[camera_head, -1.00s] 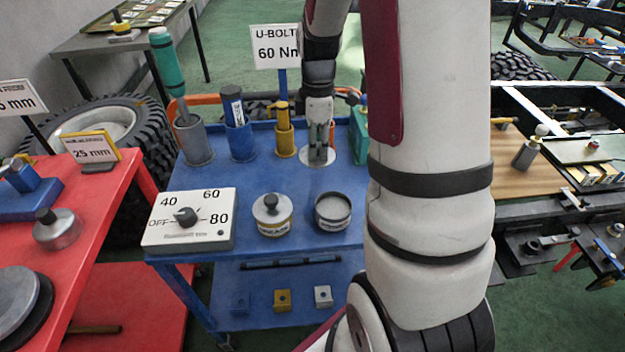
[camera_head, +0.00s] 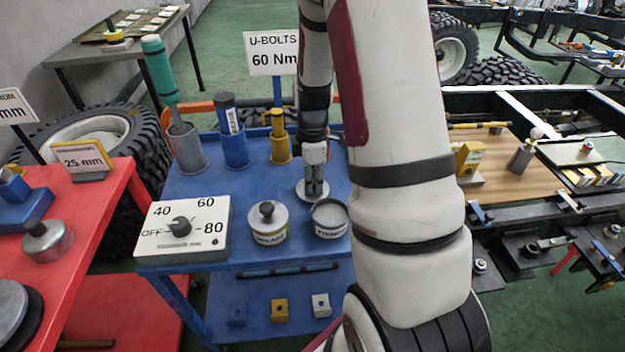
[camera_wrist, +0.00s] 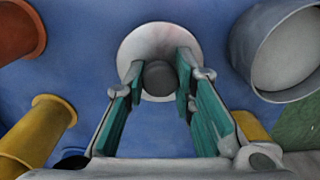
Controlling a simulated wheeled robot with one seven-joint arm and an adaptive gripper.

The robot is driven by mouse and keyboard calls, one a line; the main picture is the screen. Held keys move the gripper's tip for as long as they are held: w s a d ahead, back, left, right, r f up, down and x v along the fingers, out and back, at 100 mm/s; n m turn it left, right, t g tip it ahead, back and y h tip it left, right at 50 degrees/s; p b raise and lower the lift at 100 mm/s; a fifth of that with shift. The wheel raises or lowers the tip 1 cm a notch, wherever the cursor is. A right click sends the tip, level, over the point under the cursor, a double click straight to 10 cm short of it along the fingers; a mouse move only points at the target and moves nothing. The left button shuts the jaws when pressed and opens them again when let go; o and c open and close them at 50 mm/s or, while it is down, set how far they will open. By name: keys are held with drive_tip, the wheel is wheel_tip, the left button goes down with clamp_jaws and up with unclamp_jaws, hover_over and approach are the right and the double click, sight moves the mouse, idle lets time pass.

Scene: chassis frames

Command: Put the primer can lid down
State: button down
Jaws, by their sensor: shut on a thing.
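The primer can lid is a pale round disc (camera_head: 304,196) with a dark knob. My gripper (camera_head: 314,190) points down at it, behind the open can. In the wrist view, the green-padded fingers of my gripper (camera_wrist: 159,74) are shut on the knob, with the lid's disc (camera_wrist: 150,37) beyond them. The open primer can (camera_head: 331,229) has no lid on it and stands just in front of the lid; it also shows at the upper right of the wrist view (camera_wrist: 243,48). Whether the lid touches the blue table top (camera_head: 222,185) or hangs just above it, I cannot tell.
A lidded can (camera_head: 268,233) stands left of the open can, and a dial box (camera_head: 185,228) farther left. Grey (camera_head: 187,153), blue (camera_head: 236,152) and yellow (camera_head: 280,152) holders stand along the back. Blue table top is clear left of the lid.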

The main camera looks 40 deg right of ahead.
drive_tip(key=shift+f, duration=0.2)
drive_tip(key=c, duration=1.3)
unclamp_jaws()
drive_tip(key=shift+c, duration=0.2)
drive_tip(key=shift+r, duration=0.15)
wheel_tip(320, 180, up, 12)
drive_tip(key=p, duration=0.1)
drive_tip(key=s+a+r+m+t, duration=0.1)
drive_tip(key=s+a+r+m, duration=0.4)
drive_tip(key=s+a+r, duration=0.5)
drive_tip(key=s+a+r+m+t, duration=0.1)
drive_tip(key=s+a+r+m, duration=0.2)
drive_tip(key=s+a+m, duration=0.3)
drive_tip(key=s+a, duration=0.3)
drive_tip(key=s, duration=0.3)
drive_tip(key=shift+s+a+t, duration=0.25)
drive_tip(key=shift+a+t, duration=0.05)
drive_tip(key=shift+a, duration=0.1)
